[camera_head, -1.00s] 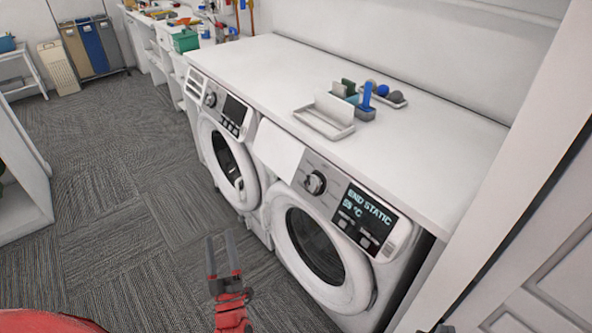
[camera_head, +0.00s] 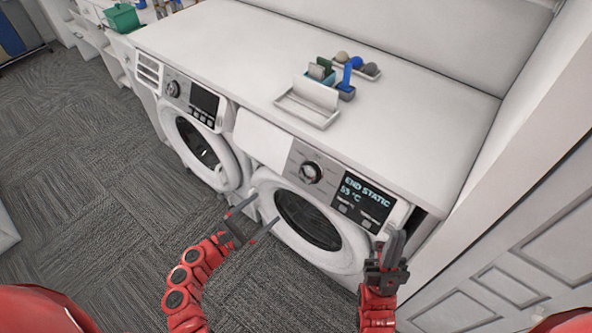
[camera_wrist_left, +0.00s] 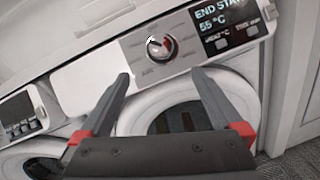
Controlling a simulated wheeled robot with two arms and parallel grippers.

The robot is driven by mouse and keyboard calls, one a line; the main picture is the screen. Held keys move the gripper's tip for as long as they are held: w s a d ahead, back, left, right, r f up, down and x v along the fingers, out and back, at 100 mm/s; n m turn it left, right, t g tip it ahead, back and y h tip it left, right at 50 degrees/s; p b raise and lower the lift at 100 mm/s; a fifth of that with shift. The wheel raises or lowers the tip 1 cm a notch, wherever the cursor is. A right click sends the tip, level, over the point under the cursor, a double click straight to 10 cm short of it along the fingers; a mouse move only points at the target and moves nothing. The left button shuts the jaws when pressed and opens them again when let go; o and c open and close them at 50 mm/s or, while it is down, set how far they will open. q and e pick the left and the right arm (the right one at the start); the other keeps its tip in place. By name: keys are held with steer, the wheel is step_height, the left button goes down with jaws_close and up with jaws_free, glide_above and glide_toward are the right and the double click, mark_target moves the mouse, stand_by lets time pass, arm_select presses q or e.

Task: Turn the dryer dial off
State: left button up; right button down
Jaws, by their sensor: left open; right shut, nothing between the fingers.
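The dryer (camera_head: 262,183) is the nearer white front-loader, with a round dark door and a display reading "END STATIC" and 55 °C. Its dial (camera_head: 311,172) is a dark round knob with a silver face, left of the display. The dial (camera_wrist_left: 160,47) also shows in the left wrist view, straight ahead beyond the fingers, with a red mark on it. My left gripper (camera_head: 258,217) is open and empty, in front of the dryer door's left side, below and left of the dial. My right gripper (camera_head: 391,246) is shut and empty, below the display's right end.
A second white machine (camera_head: 186,128) stands to the left. A white countertop (camera_head: 262,55) covers both, holding a white tray (camera_head: 293,108) and a blue item (camera_head: 347,77). A panelled white door (camera_head: 560,245) is close at right.

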arm_select(q)
steer(key=p, duration=0.2)
glide_toward(305, 177)
steer(key=x, duration=0.7)
steer(key=shift+w+d, duration=0.1)
steer(key=shift+w, duration=0.15)
steer(key=shift+x, duration=0.9)
steer(key=c, duration=1.3)
steer(key=shift+o, duration=0.2)
steer(key=shift+b, duration=0.3)
